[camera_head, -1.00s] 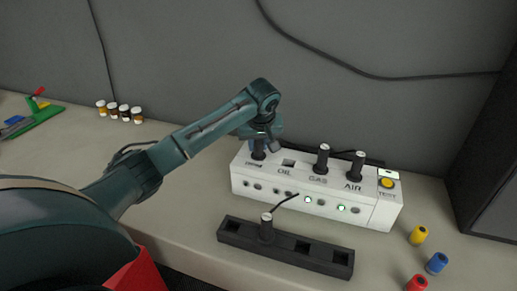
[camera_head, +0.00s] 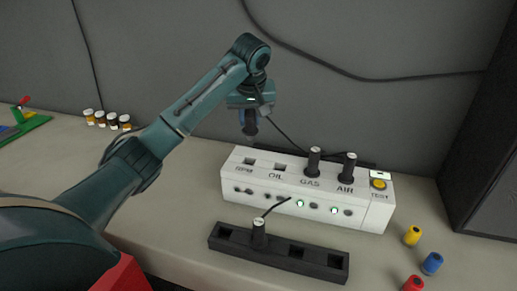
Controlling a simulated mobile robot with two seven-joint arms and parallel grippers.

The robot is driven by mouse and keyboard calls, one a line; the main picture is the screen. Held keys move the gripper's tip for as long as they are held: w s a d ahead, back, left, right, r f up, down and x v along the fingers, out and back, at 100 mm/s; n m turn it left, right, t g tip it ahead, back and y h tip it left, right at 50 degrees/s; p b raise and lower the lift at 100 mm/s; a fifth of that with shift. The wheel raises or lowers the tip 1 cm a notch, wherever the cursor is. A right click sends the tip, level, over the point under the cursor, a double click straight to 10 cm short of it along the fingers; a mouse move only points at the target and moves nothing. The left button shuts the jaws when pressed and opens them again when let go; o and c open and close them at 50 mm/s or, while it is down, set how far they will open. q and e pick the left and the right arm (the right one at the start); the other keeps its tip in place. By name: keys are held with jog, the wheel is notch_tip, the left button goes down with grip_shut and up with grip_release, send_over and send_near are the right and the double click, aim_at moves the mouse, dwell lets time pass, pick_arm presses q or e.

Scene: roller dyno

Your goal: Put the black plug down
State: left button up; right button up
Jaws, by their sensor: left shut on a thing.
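My left gripper (camera_head: 250,110) is shut on a black plug (camera_head: 250,128), held upright in the air above the left end of the white test box (camera_head: 290,205). A dark cable trails from it toward the back of the box. The leftmost socket (camera_head: 249,161) and the OIL socket (camera_head: 277,167) are empty. Black plugs stand in the GAS socket (camera_head: 313,162) and the AIR socket (camera_head: 348,168). A black rack (camera_head: 275,252) lies in front of the box; another black plug (camera_head: 259,233) stands in one of its slots, and the others look empty. My right gripper is out of view.
A yellow cylinder (camera_head: 412,236), a blue one (camera_head: 432,263) and a red one (camera_head: 413,284) stand at the right. Several small jars (camera_head: 107,120) stand at the back left. A dark cabinet (camera_head: 480,150) bounds the right side.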

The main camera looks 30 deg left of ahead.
pick_arm(q)
jog(key=w+d+m+h+b, duration=0.2)
jog(key=d+m+h+b, duration=0.3)
jog(key=d+m+b, duration=0.6)
jog(key=shift+m, duration=0.9)
jog(key=f+p, duration=0.1)
jog(key=f, duration=0.2)
jog(key=a+f, duration=0.1)
jog(key=f, duration=0.2)
jog(key=a+f+p, duration=0.1)
jog(key=f, duration=0.2)
jog(key=shift+a+p, duration=0.2)
jog(key=shift+p, duration=0.1)
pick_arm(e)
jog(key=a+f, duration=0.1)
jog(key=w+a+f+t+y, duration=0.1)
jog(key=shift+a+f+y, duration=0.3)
pick_arm(q)
jog(key=shift+f, duration=0.15)
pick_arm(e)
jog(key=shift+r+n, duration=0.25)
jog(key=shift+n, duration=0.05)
pick_arm(q)
jog(key=shift+f+p, duration=0.15)
jog(key=shift+p, duration=0.15)
jog(key=o, duration=0.8)
jog(key=shift+o, duration=0.2)
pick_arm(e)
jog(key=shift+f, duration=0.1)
